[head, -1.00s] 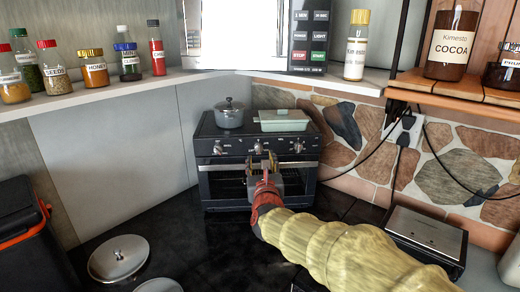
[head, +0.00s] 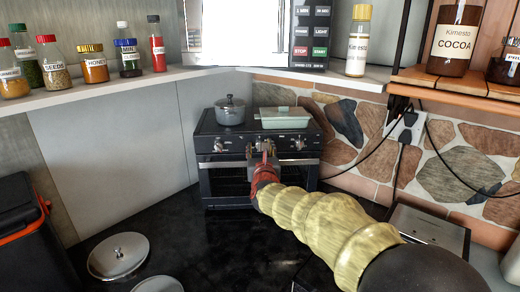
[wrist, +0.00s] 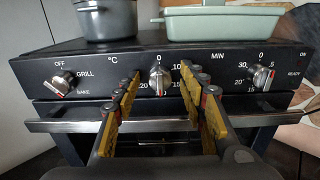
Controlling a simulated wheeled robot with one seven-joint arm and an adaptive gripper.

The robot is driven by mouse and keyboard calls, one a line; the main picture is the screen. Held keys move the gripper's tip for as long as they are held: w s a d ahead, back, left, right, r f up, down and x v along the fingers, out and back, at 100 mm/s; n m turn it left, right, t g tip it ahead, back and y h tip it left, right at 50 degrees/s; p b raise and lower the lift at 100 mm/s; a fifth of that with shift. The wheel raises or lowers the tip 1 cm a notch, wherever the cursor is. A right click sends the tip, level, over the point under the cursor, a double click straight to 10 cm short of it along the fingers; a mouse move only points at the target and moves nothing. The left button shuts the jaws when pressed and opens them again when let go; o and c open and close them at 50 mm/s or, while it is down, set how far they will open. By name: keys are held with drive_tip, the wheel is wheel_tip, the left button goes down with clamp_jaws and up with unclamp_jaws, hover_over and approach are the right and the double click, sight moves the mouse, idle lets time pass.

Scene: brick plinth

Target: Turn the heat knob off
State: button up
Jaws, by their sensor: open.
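A small black toaster oven (head: 232,190) has three silver knobs on its front. In the wrist view the left knob (wrist: 65,84) is marked OFF, GRILL and BAKE. The middle knob (wrist: 159,78) has °C to its left and 0 above it, with a red mark at its lower end. The right knob (wrist: 261,77) is marked MIN. In the head view my gripper (head: 262,150) hides part of the oven front.
A grey pot (head: 230,112) and a pale green dish (head: 284,118) stand on the oven. An oven door handle (wrist: 70,125) runs below the knobs. A shelf with jars (head: 95,67) is above left. Metal lids (head: 118,256) lie on the dark counter, front left.

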drive_tip(key=shift+c, duration=0.2)
clamp_jaws()
idle(0.3)
